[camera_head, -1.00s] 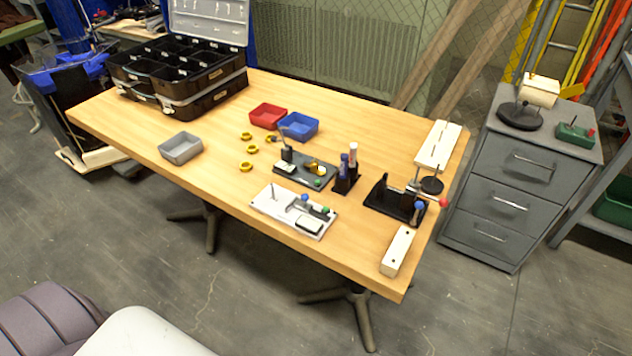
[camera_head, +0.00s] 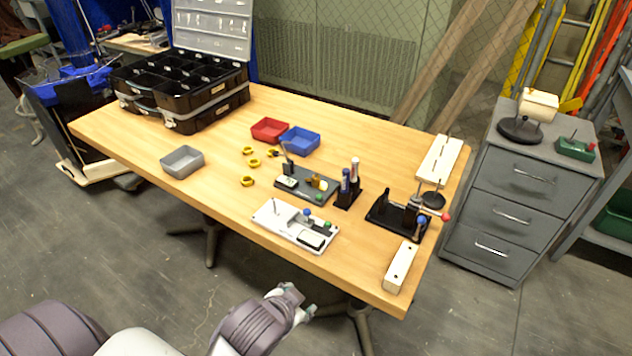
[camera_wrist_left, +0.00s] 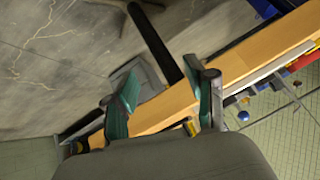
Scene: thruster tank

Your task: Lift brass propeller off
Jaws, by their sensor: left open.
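A small brass-coloured part (camera_head: 318,183), which looks like the propeller, sits on a dark grey fixture plate (camera_head: 298,193) near the middle of the table. Its fine shape is too small to tell. My left gripper (camera_head: 304,304) is in front of the table's near edge, well apart from the brass part. In the left wrist view the gripper (camera_wrist_left: 162,108) shows two teal-padded fingers spread apart with nothing between them. The brass part cannot be made out there. My right gripper is not in view.
A white fixture board (camera_head: 295,232) lies at the near edge. Around it are a black marker stand (camera_head: 345,198), a black stand (camera_head: 385,216), a pale block (camera_head: 400,267), yellow rings (camera_head: 248,181), a red bin (camera_head: 270,130), a blue bin (camera_head: 300,141) and a grey bin (camera_head: 182,162).

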